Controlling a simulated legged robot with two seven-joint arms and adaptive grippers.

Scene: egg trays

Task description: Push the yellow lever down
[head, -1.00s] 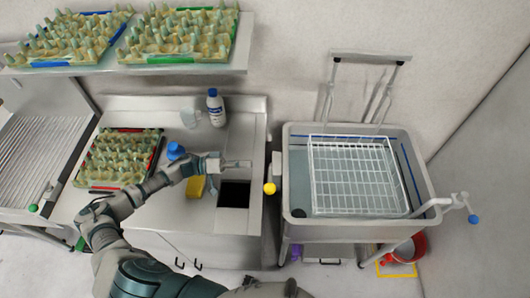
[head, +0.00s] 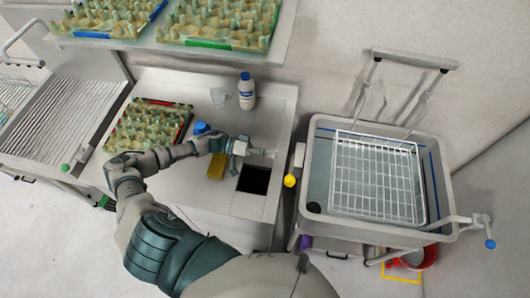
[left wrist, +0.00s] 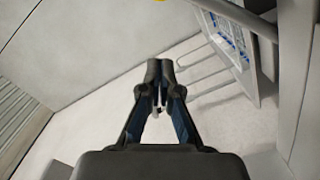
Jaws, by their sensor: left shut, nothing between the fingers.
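The yellow lever shows as a round yellow knob (head: 289,180) at the left side of a grey tub, right of the sink counter. My left gripper (head: 268,153) is shut and empty. In the head view it appears above the sink opening, up and left of the knob and apart from it. My right gripper is not in view.
The grey tub (head: 318,130) holds a white wire basket (head: 375,180); a blue-knobbed crank (head: 489,243) is at its right. The counter (head: 205,90) bears an egg tray (head: 128,160), a white bottle (head: 245,92) and a yellow sponge (head: 216,166). A shelf with egg trays is above.

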